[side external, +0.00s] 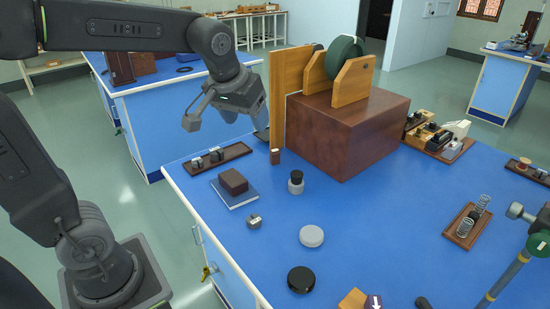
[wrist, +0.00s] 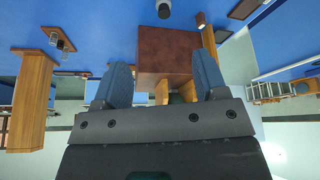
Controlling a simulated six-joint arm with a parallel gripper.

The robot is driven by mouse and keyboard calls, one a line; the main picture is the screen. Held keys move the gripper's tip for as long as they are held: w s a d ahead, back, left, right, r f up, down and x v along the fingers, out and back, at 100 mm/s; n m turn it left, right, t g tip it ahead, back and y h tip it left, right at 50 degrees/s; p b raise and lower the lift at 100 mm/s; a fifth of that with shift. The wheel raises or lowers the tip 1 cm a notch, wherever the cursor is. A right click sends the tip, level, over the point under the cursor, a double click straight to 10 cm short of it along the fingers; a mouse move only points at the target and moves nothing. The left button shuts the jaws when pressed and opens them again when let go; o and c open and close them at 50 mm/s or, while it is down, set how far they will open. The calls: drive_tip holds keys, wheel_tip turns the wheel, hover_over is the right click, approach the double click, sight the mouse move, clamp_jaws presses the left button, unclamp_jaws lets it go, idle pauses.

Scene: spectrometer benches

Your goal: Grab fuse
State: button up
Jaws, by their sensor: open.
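No item can be surely told as the fuse. Small candidates on the blue bench are a short grey metal piece with a pale tag (side external: 254,221), a small brown block (side external: 275,157) beside the upright wooden board, and a dark piece (side external: 423,302) cut off by the bottom edge. My gripper (side external: 247,122) hangs above the far left edge of the bench, left of the wooden board. In the wrist view my gripper (wrist: 163,80) shows two blue-grey fingers spread apart with nothing held between them.
A large brown box (side external: 345,130) carries wooden supports and a green wheel (side external: 344,60). A wooden rack of weights (side external: 217,158), a brown block on a book (side external: 233,181), a black-capped bottle (side external: 296,184) and two round discs stand nearby. The bench's front middle is partly clear.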

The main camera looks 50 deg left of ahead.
drive_tip(key=w+a+f+n+g+y, duration=0.1)
drive_tip(key=w+a+n, duration=0.15)
drive_tip(key=w, duration=0.25)
drive_tip(key=w+a+f+n, duration=0.1)
drive_tip(key=w+a+f, duration=0.15)
drive_tip(key=w, duration=0.35)
drive_tip(key=n+g+y, duration=0.2)
drive_tip(key=n, duration=0.5)
approach(275, 150)
drive_tip(key=shift+g, duration=0.3)
drive_tip(key=x, duration=0.7)
drive_tip(key=shift+w+d+f, duration=0.1)
drive_tip(key=shift+w, duration=0.15)
drive_tip(key=shift+x, duration=2.9)
drive_tip(key=c, duration=1)
